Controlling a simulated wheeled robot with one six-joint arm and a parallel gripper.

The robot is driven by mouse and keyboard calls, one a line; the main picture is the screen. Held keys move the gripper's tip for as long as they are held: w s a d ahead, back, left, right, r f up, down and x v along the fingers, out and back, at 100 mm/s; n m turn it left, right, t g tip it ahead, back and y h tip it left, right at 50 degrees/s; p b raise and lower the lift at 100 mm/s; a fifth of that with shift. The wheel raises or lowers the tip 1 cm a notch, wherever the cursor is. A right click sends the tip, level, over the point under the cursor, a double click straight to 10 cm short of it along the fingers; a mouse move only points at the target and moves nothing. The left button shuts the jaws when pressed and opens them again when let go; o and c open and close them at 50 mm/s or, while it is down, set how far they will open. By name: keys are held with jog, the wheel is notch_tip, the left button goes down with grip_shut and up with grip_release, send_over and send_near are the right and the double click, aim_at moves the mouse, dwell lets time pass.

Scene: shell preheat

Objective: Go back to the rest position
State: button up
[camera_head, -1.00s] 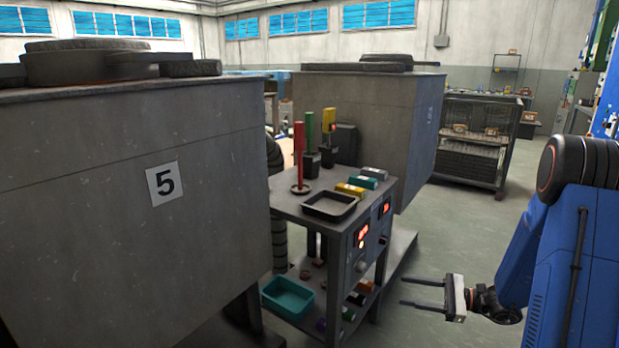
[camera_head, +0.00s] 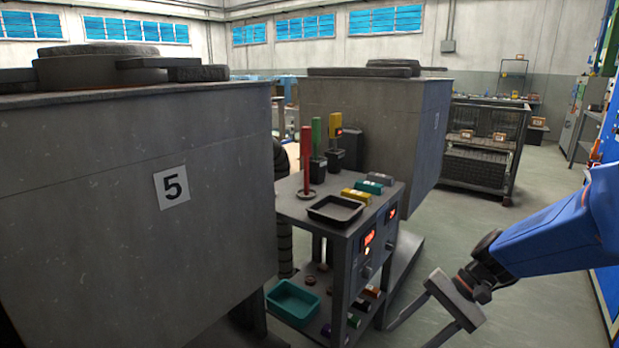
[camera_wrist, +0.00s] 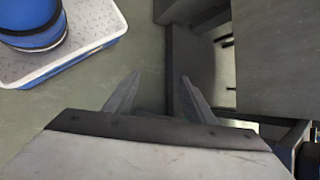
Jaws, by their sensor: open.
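My blue arm comes in from the right edge in the head view. My gripper (camera_head: 407,338) hangs low, right of the grey cart (camera_head: 342,236), tilted with its fingers pointing down and left. The fingers are apart with nothing between them. In the wrist view my gripper (camera_wrist: 160,75) is also open and empty, above bare green-grey floor. Its fingertips are partly cut off by the lower edge of the head view.
The cart carries a black tray (camera_head: 336,221), red, green and yellow upright items, and a teal bin (camera_head: 293,301) below. A grey cabinet marked 5 (camera_head: 130,190) stands left, another (camera_head: 385,130) behind. Open floor (camera_head: 490,230) lies at the right.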

jog(key=s+d+r+n+t+h, duration=0.3)
jog(key=s+h, duration=0.1)
jog(key=s, duration=0.1)
jog(key=s+d+r+n+t+h, duration=0.3)
jog(key=s+d+n+h, duration=0.1)
jog(key=s, duration=0.2)
jog(key=shift+r, duration=0.35)
jog(key=shift+s, duration=0.1)
dwell(0.6)
